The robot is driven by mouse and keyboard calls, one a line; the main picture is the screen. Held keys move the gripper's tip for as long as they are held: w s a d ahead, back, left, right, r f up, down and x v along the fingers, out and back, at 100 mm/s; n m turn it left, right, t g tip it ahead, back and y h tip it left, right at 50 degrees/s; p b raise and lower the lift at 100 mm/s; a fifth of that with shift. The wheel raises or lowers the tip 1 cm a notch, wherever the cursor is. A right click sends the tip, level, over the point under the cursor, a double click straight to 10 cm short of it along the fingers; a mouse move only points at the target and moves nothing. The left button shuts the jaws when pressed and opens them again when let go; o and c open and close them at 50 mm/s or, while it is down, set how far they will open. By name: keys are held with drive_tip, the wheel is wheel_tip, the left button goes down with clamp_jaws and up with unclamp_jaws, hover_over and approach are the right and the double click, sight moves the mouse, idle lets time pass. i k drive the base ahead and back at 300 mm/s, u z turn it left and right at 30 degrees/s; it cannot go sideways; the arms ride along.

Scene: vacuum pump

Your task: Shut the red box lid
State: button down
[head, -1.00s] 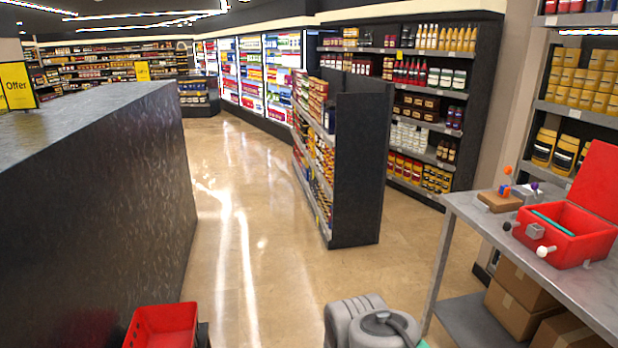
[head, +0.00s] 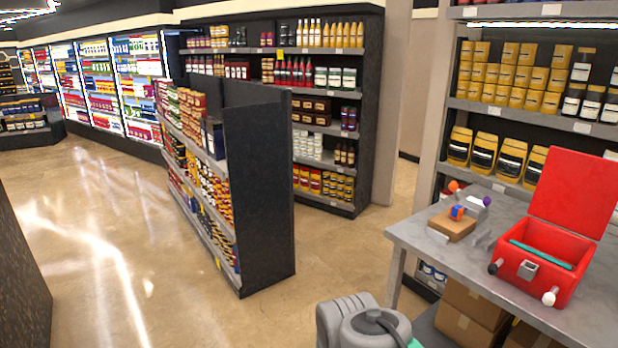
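The red box (head: 545,263) stands on the grey table at the right of the head view. Its red lid (head: 576,197) is open, raised upright at the back of the box and leaning slightly away. A teal item (head: 541,254) lies inside the box. A grey latch (head: 528,270) is on the front wall, with a dark knob (head: 495,267) and a white knob (head: 549,298) near the front corners. My gripper is not in view, and part of my grey arm (head: 365,326) shows at the bottom, left of the table.
A wooden block (head: 452,225) with orange, blue and purple pieces sits on the table (head: 425,242) left of the box. Cardboard boxes (head: 465,318) are underneath. A shelf unit (head: 260,190) stands mid-floor. Open floor (head: 110,240) lies to the left.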

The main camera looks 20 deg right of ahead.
sight(574, 191)
drive_tip(key=z, duration=0.85)
drive_tip(key=i, duration=0.9)
drive_tip(key=z, duration=1)
